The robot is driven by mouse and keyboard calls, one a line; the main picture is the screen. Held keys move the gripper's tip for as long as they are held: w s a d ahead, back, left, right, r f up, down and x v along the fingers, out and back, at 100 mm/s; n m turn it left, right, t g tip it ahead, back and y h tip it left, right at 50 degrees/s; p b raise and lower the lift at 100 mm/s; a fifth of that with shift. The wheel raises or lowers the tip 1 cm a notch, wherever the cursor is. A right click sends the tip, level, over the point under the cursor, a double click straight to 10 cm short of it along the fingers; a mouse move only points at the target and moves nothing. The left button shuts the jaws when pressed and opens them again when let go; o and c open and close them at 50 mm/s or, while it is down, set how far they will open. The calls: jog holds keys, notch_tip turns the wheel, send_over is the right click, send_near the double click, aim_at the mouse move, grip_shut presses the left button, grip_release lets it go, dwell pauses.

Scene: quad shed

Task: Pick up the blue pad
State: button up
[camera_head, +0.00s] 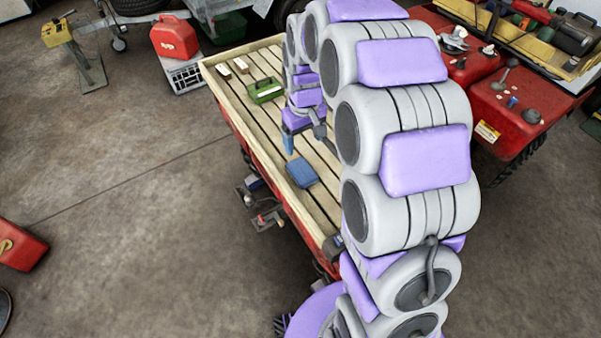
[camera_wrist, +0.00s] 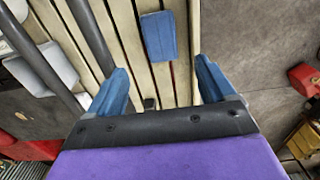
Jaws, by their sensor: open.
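The blue pad (camera_head: 301,172) lies flat on the light wooden slats of the cart bed (camera_head: 325,208), near its left edge. In the wrist view the blue pad (camera_wrist: 159,36) shows at the top, beyond and between my two fingers. My gripper (camera_wrist: 163,80) has its two blue fingers spread wide with nothing between them. In the head view my gripper (camera_head: 289,143) hangs above the slats, just beyond the pad and apart from it. Part of my gripper is hidden behind my arm there.
A green block (camera_head: 265,92) and a small brown-and-white block (camera_head: 241,66) lie farther back on the slats. A red fuel can (camera_head: 174,38) stands beyond the cart. The concrete floor at left is mostly clear.

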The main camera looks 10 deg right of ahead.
jog(key=b, duration=0.2)
send_over(303, 173)
notch_tip(303, 173, down, 8)
jog(key=shift+w+f, duration=0.1)
jog(key=shift+f, duration=0.45)
notch_tip(303, 173, down, 6)
jog(key=shift+d+r+b, duration=0.1)
jog(key=shift+r+b, duration=0.1)
jog(key=shift+b, duration=0.2)
jog(key=c, duration=0.9)
jog(key=shift+r, duration=0.1)
jog(key=shift+r, duration=0.1)
